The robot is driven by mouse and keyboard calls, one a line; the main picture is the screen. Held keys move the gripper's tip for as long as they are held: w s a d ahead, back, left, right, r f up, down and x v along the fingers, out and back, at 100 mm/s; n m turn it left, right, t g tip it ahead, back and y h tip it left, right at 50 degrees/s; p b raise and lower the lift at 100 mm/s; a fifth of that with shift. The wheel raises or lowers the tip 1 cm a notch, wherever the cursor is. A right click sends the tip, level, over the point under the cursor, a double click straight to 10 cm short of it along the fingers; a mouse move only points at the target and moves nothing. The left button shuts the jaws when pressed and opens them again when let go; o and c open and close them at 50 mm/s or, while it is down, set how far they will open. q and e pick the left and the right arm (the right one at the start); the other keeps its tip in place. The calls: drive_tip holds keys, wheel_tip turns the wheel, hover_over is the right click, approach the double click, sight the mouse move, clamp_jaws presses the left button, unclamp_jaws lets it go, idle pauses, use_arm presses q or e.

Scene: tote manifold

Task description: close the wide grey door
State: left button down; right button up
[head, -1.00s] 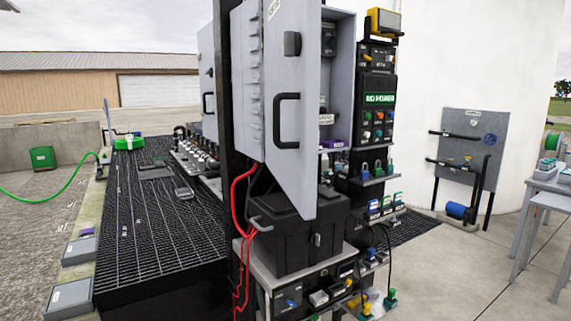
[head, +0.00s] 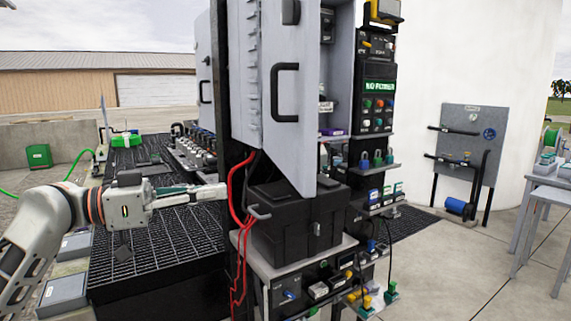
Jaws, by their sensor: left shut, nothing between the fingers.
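The wide grey door (head: 294,150) stands swung open towards me on the grey cabinet (head: 341,75), hinged at its left side. It has a black D-shaped handle (head: 285,92) and a dark latch (head: 291,12) above it. Part of the cabinet's inside shows to the right of the door. My left gripper (head: 222,190) is shut and empty. It points right, left of the black post and lower than the door handle, apart from the door in the picture. My right gripper is not in view.
A black box (head: 285,235) stands on a shelf under the door. Red cables (head: 240,215) hang beside the black post (head: 222,120). Shelves with small connectors (head: 376,165) stand to the right. Black grating (head: 150,275) lies under my left arm. Open concrete floor lies at right.

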use_arm(q)
drive_tip(key=s+r+m+g+h, duration=0.1)
drive_tip(key=s+r+m+g, duration=0.15)
drive_tip(key=s+r, duration=0.4)
drive_tip(key=p, duration=0.1)
approach(304, 152)
drive_tip(key=x, duration=0.6)
drive_tip(key=shift+w+d+f, duration=0.1)
drive_tip(key=shift+w+d, duration=0.1)
drive_tip(key=shift+d, duration=0.2)
drive_tip(key=shift+d, duration=0.1)
